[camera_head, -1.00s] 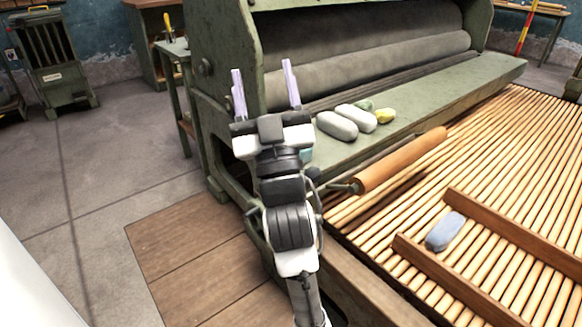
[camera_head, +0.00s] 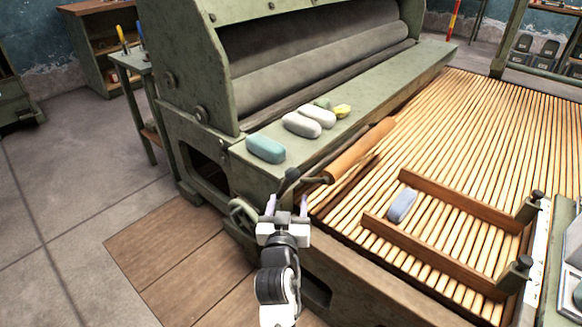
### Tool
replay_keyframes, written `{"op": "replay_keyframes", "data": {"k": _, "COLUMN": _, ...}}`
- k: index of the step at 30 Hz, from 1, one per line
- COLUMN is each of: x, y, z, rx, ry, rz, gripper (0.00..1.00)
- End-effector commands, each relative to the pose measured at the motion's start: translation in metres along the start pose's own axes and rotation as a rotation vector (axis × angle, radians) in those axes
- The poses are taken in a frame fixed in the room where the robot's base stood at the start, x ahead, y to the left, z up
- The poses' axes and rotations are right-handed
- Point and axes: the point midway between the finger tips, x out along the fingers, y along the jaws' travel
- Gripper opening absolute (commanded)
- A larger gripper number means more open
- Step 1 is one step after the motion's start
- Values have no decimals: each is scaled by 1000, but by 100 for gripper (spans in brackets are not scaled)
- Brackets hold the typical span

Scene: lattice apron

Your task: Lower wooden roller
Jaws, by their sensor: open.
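The wooden roller (camera_head: 361,148) lies at a slant above the front-left slats, beside the green machine's ledge. A dark shadow shows on the slats below it. Its near end has a dark metal fitting with a black knob (camera_head: 291,174) on a lever. My gripper (camera_head: 286,206) is open, with its two pale purple fingers pointing up and away just below that knob. No object shows between the fingers. Whether a finger touches the lever I cannot tell.
The green machine (camera_head: 230,92) with grey rollers stands behind. A blue-grey block (camera_head: 402,205) lies between two wooden rails (camera_head: 435,257) on the slatted bed (camera_head: 480,130).

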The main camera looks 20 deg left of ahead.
Motion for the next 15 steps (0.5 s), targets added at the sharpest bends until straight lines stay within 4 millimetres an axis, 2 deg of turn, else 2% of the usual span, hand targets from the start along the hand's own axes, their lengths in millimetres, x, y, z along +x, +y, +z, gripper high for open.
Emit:
{"op": "replay_keyframes", "data": {"k": 5, "x": 28, "y": 0, "z": -3, "rx": 1, "ry": 4, "rz": 0, "gripper": 58}}
{"op": "replay_keyframes", "data": {"k": 15, "x": 99, "y": 0, "z": -3, "rx": 1, "ry": 3, "rz": 0, "gripper": 58}}
